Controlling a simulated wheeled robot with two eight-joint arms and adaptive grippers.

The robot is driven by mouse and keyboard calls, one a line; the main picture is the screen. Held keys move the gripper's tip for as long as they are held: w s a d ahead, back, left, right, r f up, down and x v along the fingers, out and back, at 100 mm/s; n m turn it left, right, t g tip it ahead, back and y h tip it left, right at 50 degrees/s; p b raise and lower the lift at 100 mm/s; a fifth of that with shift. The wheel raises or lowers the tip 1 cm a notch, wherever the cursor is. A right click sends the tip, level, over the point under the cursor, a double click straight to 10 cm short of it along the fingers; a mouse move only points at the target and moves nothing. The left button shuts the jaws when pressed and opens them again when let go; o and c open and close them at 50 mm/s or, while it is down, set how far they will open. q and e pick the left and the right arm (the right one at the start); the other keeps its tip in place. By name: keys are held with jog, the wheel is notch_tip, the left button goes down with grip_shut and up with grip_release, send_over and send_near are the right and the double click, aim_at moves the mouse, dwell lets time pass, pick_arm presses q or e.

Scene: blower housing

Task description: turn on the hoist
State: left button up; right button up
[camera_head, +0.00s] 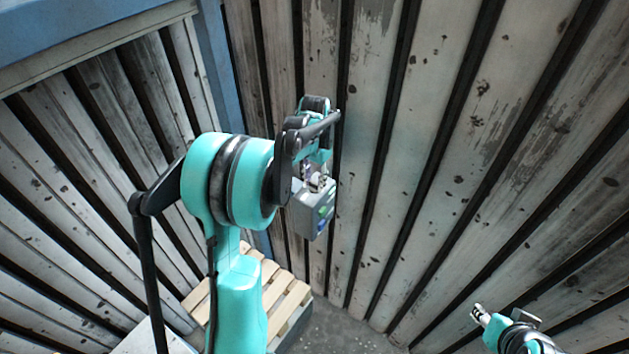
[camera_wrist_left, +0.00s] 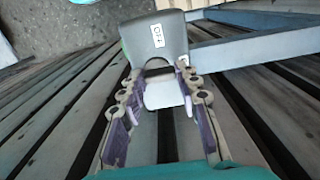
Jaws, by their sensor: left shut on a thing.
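In the left wrist view the dark grey box (camera_wrist_left: 150,42) carries a white label that seems to read "OFF". A pale block-like part (camera_wrist_left: 165,94) juts from it. My left gripper (camera_head: 317,181) is at the top of the box. In the wrist view its fingers (camera_wrist_left: 161,72) lie on both sides of the pale part and are shut on it. My right gripper (camera_head: 480,312) is low at the right, away from the box; its opening is unclear.
A wooden pallet (camera_head: 283,288) lies on the floor below my left arm. Plank walls (camera_head: 440,130) rise close on both sides. A blue post (camera_head: 214,65) and beam stand at the upper left. A strip of bare floor (camera_head: 345,330) shows at the bottom.

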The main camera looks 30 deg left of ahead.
aim_at(314, 183)
dwell(0.4)
pick_arm(q)
jog(key=o, duration=1.1)
notch_tip(314, 183, up, 12)
jog(key=shift+r, duration=0.1)
jog(key=s+d+f+t+b, duration=0.2)
jog(key=s+d+f+b, duration=0.3)
jog(key=f, duration=0.3)
jog(key=s+d+f+t+b, duration=0.2)
jog(key=s+d+f+b, duration=0.3)
jog(key=s+f+b, duration=0.3)
jog(key=s+d+f+n+t+b, duration=0.1)
jog(key=s+d+f+t+b, duration=0.2)
jog(key=s+d+f+b, duration=0.3)
jog(key=shift+s+d+f, duration=0.1)
jog(key=shift+s+f, duration=0.1)
jog(key=shift+f, duration=0.3)
jog(key=shift+s+f, duration=0.15)
jog(key=shift+f, duration=0.35)
